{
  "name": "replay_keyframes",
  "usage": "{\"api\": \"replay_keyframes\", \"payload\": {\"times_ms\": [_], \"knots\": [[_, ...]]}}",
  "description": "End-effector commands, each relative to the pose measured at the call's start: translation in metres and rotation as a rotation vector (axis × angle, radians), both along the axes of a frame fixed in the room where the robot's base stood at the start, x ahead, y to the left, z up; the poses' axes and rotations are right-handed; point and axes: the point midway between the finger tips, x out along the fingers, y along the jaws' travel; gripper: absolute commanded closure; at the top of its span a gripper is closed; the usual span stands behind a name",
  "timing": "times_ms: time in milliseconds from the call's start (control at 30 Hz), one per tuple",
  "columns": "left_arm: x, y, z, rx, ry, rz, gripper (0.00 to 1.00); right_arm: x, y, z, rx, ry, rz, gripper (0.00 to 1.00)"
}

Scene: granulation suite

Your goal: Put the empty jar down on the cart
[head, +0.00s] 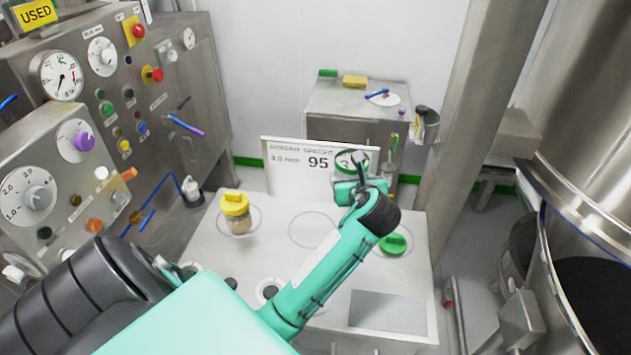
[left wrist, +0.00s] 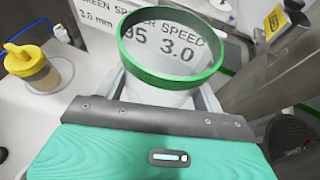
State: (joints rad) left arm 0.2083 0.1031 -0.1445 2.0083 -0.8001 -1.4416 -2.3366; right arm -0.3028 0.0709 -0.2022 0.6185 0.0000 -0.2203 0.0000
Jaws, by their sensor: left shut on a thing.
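The empty jar (head: 350,156) is clear, with a green rim and an open top. My left gripper (head: 352,186) is shut on it and holds it near the cart's far edge, in front of the sign. In the left wrist view the jar (left wrist: 170,79) stands between the fingers, and the sign's lettering shows through it. The white cart (head: 275,212) has marked circles. The middle circle (head: 313,230) is bare. The jar's underside is hidden, so I cannot tell whether it touches the cart. My right gripper is out of view.
A yellow-lidded jar (head: 236,213) stands on the cart's left circle. A green lid (head: 393,243) lies at the right circle, partly behind my arm. The upright sign (head: 290,165) lines the far edge. A steel post (head: 455,130) rises at right.

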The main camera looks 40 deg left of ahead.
Motion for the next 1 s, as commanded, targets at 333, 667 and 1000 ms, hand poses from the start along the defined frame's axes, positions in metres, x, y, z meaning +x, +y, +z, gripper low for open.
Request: {"api": "replay_keyframes", "payload": {"times_ms": [333,667,1000], "knots": [[-0.002,0.0,-0.086,0.002,0.008,0.002,0.86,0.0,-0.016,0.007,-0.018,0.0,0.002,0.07],[-0.001,0.0,-0.151,0.001,0.002,0.002,0.86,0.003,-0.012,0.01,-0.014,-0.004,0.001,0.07],[-0.001,0.0,-0.185,0.002,0.004,0.003,0.86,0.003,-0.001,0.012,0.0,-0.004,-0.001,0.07]]}}
